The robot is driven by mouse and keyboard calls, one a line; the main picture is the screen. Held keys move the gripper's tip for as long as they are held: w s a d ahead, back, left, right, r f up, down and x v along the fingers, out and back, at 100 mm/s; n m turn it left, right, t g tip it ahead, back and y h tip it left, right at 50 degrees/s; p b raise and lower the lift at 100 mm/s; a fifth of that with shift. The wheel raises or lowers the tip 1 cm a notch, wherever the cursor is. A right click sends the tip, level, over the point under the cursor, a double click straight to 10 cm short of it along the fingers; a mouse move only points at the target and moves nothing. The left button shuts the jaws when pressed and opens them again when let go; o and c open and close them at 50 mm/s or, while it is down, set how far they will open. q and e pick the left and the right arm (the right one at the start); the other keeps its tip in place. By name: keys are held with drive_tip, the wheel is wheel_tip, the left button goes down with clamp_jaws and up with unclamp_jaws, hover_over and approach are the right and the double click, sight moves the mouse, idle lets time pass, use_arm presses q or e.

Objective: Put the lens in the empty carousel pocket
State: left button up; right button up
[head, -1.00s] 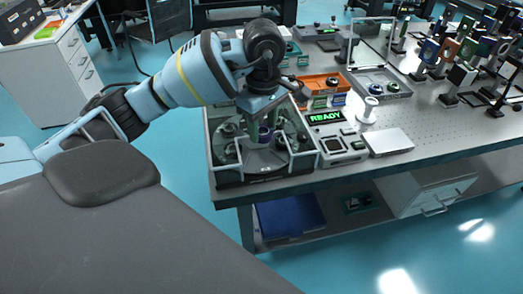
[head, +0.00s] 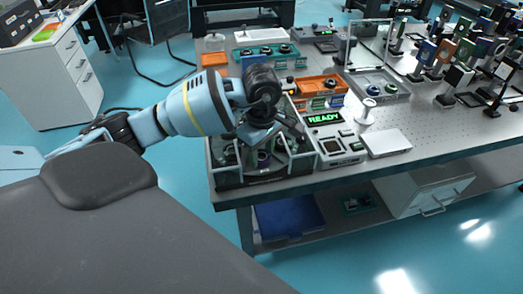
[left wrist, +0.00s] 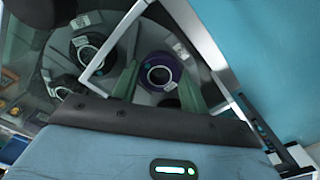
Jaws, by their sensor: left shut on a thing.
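The carousel (head: 233,181) sits in a clear-walled, open-topped case at the near left corner of the table. My left gripper (head: 263,153) reaches down inside the case, shut on a purple-rimmed lens (head: 263,159). In the left wrist view the lens (left wrist: 160,73) shows as a dark purple ring with a pale centre, between the two green fingers of my left gripper (left wrist: 159,84). Other pockets hold dark round parts, such as a black ring (left wrist: 85,48) with a white label beside it. I cannot tell whether the lens touches its pocket. My right gripper is not in view.
A station with a green READY display (head: 325,118) stands right of the case. An orange tray (head: 318,85) and a grey tray (head: 390,92) lie behind it. Case walls and a white frame bar (left wrist: 110,43) surround my left gripper closely. Free tabletop lies at right.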

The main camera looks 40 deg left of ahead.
sight(262, 156)
use_arm(q)
drive_tip(key=shift+f, duration=0.1)
drive_tip(key=o, duration=1)
wheel_tip(262, 156, up, 12)
